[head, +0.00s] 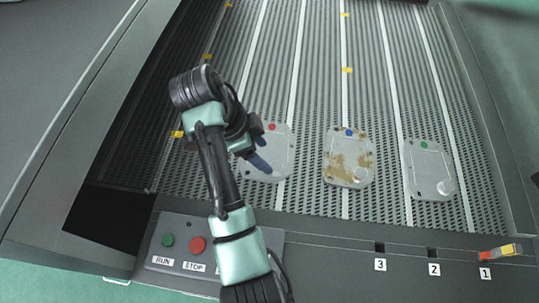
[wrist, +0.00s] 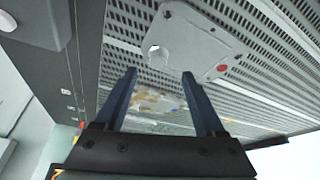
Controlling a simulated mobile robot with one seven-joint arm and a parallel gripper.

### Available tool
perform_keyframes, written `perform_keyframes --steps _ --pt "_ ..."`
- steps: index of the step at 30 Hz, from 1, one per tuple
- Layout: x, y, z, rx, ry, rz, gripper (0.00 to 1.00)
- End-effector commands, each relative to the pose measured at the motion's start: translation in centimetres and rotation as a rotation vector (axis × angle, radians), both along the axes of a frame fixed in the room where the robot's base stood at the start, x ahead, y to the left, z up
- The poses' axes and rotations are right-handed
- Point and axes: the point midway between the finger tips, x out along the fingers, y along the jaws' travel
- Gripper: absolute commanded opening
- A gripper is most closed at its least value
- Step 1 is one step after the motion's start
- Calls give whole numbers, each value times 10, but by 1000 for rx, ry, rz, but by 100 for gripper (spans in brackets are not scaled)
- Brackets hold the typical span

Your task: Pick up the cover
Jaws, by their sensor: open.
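Three grey covers lie flat in a row on the ribbed belt. The left cover (head: 274,163) has a red dot, the middle cover (head: 349,158) has a blue dot and brown stains, and the right cover (head: 428,168) has a green dot. My gripper (head: 260,160) is over the red-dot cover's left part in the head view, hiding some of it. In the wrist view my gripper (wrist: 160,74) is open and empty. The red-dot cover (wrist: 196,42) shows beyond the fingertips, and the stained cover (wrist: 160,103) shows between the fingers. Contact cannot be told.
The belt (head: 310,60) is clear behind the covers, with yellow marks along its strips. A front panel has a green button (head: 167,240) and a red button (head: 197,244). Slots labelled 3, 2 and 1 line the front edge, with a red-yellow piece (head: 499,252) at slot 1.

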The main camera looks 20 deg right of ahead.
Motion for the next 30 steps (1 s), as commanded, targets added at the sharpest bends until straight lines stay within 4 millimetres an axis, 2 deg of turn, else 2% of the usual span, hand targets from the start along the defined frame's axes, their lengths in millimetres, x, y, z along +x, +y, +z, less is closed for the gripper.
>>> perform_keyframes --steps 1,8,13,18,26,30 --pt "0 -2 -7 -1 0 -1 72" --pt "-1 -6 -17 0 0 0 72" --pt "-5 -16 -40 0 2 -1 72" --pt "-5 -22 -52 -1 2 0 72" --pt "-5 -23 -57 0 0 2 72" --pt "-5 -23 -57 0 0 2 50"
